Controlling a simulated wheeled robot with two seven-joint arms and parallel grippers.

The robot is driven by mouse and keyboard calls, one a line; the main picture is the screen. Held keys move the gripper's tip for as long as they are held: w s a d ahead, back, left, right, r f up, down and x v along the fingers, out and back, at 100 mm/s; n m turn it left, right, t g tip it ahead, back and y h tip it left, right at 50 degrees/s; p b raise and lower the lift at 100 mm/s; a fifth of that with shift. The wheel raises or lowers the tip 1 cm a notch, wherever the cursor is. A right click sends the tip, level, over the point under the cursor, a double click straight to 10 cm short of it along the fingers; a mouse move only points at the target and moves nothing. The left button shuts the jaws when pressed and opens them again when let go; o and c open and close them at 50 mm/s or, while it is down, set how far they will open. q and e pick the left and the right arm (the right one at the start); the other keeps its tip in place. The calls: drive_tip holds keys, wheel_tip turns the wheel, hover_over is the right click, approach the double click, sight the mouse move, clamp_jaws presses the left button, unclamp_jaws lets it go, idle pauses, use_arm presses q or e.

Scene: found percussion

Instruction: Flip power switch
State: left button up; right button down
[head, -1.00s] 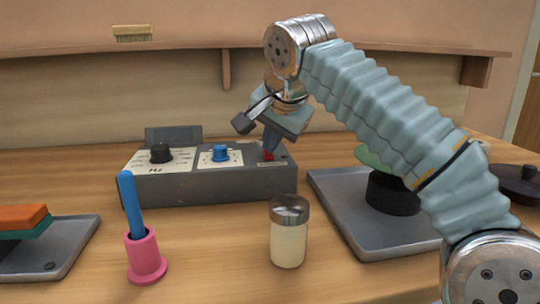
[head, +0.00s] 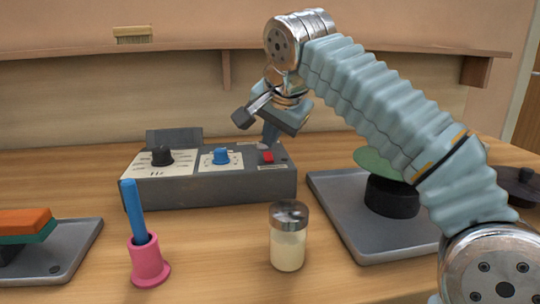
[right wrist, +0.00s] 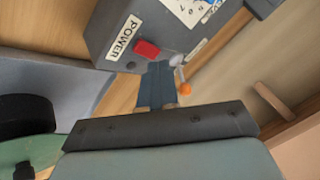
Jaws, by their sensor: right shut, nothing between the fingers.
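The grey control box (head: 220,188) stands on the table in the middle of the head view. Its red power switch (head: 267,157) is on the right part of its top. The switch also shows in the right wrist view (right wrist: 147,50), beside a white POWER label (right wrist: 122,38). My right gripper (head: 269,142) is shut and empty, just behind and above the switch. In the right wrist view its blue fingertips (right wrist: 157,68) are close beside the switch; I cannot tell whether they touch the box. Which way the switch is set is too small to tell. My left gripper is out of view.
A black knob (head: 161,155) and a blue knob (head: 221,155) sit left of the switch. In front stand a lidded jar (head: 288,248) and a pink holder (head: 147,262) with a blue stick. Grey trays (head: 345,215) lie right and left. A shelf is behind.

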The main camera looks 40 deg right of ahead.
sight(271, 158)
wheel_tip(271, 158, up, 3)
drive_tip(key=p, duration=0.2)
drive_tip(key=shift+w+d+p, duration=0.1)
drive_tip(key=shift+w+p, duration=0.05)
drive_tip(key=shift+p, duration=0.2)
drive_tip(key=shift+r, duration=0.2)
drive_tip(key=shift+w+r, duration=0.2)
drive_tip(key=shift+r, duration=0.5)
